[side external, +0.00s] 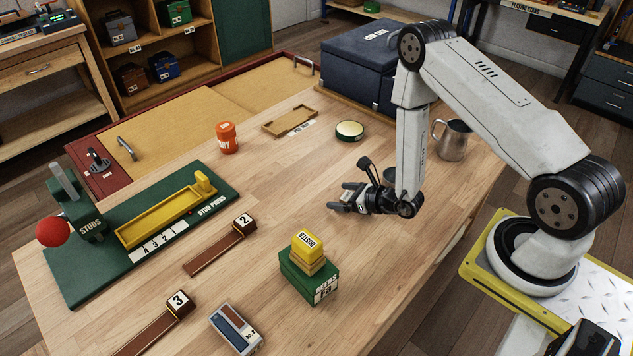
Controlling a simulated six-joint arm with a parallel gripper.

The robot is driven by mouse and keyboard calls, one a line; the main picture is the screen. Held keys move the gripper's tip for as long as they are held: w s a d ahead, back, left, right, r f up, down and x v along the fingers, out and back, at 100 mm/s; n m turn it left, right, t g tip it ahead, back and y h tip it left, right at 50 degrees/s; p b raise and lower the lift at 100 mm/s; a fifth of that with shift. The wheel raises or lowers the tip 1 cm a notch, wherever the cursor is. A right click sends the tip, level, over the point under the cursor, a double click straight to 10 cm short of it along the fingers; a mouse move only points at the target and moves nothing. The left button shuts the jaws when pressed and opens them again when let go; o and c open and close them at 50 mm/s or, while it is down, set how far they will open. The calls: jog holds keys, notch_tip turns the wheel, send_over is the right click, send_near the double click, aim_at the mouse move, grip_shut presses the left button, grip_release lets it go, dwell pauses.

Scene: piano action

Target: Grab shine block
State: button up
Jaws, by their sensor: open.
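No label that I can read says shine. A small block (236,328) with brown and dark blue faces and a pale edge lies flat near the table's front edge; I cannot tell whether it is the shine block. A yellow block (308,246), with lettering on it, sits on a green box (308,283) right of it. My gripper (340,197) is open, fingers pointing left, low over the table's right part, behind and apart from these blocks. A small pale item shows between or below its fingers, too small to identify.
A green stud press (95,255) with a yellow trough stands at left. Brown strips numbered 2 (220,245) and 3 (155,330) lie in front. An orange pot (226,138), round tin (350,130), shallow tray (290,120), blue case (358,62) and metal jug (453,140) stand farther back.

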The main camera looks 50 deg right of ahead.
jog(key=shift+w+a+f, duration=0.1)
jog(key=shift+w, duration=0.2)
jog(key=c, duration=1.3)
jog(key=shift+r, duration=0.2)
jog(key=shift+c, duration=0.2)
notch_tip(320, 180, up, 10)
jog(key=shift+f, duration=0.2)
dwell(0.4)
